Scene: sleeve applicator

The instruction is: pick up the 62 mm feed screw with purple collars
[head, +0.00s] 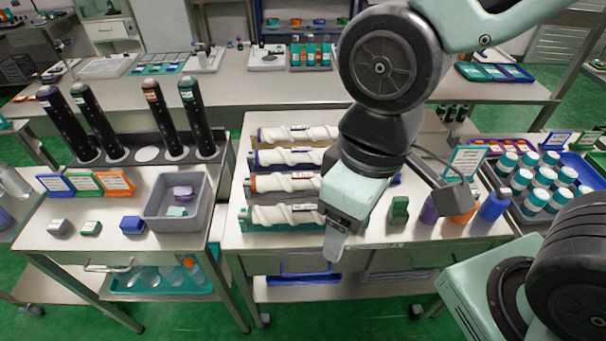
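Several white spiral feed screws lie in a stacked row on a rack (285,228) on the middle table. The farthest screw (288,134) has a collar at its left end that looks purple. The one in front of it (285,157) has a blue collar, then come one with orange (280,183) and one with teal (275,214). The screws' right ends are partly hidden behind my arm. Sizes are not readable. My gripper (335,243) points down at the table's front edge, right of the nearest screw. It appears apart from the screws; its finger gap is not visible.
Dark upright cylinders (92,120) stand in a holder on the left table, behind a grey bin (181,222). Green (399,207), purple and blue (494,204) pieces stand right of my gripper.

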